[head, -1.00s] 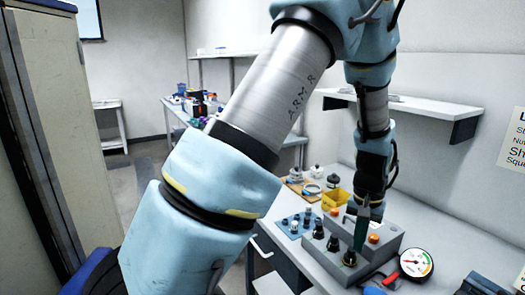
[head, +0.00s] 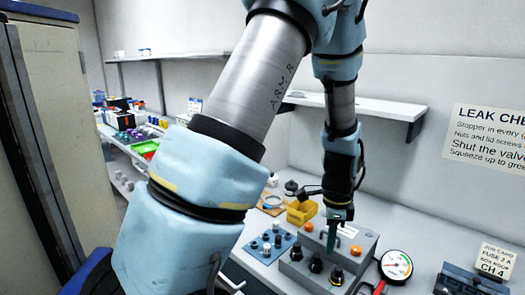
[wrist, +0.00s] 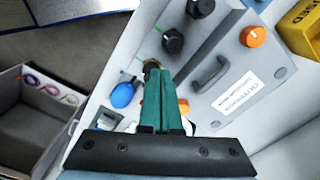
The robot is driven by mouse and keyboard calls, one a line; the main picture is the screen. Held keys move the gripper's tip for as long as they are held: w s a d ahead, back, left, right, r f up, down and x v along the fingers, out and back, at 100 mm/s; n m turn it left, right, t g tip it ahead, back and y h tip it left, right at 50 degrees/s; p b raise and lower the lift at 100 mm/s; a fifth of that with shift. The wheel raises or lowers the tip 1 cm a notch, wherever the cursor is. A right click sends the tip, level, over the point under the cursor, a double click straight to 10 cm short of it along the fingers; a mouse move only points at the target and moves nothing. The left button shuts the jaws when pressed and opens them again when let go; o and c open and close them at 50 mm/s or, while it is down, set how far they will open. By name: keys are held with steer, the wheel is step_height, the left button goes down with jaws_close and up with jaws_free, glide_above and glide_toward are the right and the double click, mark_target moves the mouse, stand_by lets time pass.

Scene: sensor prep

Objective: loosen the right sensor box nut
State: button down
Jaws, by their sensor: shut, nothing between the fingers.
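The grey sensor box (head: 366,262) stands on the bench, with a row of black nuts along its front. The right nut (head: 336,275) is the nearest in the head view. The middle nut (head: 315,263) and left nut (head: 296,252) are beside it. My gripper (head: 331,246) is shut and empty, pointing down over the box. In the wrist view, its teal fingertips (wrist: 154,76) line up with the right nut (wrist: 151,66) and partly hide it. I cannot tell whether they touch it; in the head view they appear above it.
Orange knobs (head: 356,250) and a grey handle (wrist: 210,73) stand up from the box. A yellow bin (head: 301,212) and blue tray (head: 262,252) lie left. An open drawer (wrist: 38,125) shows below the bench.

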steer(key=shift+f+b, duration=2.6)
steer(key=shift+f, duration=0.9)
steer(key=shift+s+d, duration=0.2)
steer(key=shift+d, duration=0.05)
steer(key=shift+s+a, duration=0.15)
steer(key=shift+s, duration=0.1)
steer(key=shift+s+a+r+p, duration=0.1)
steer(key=shift+s+p, duration=0.25)
steer(key=shift+s, duration=0.45)
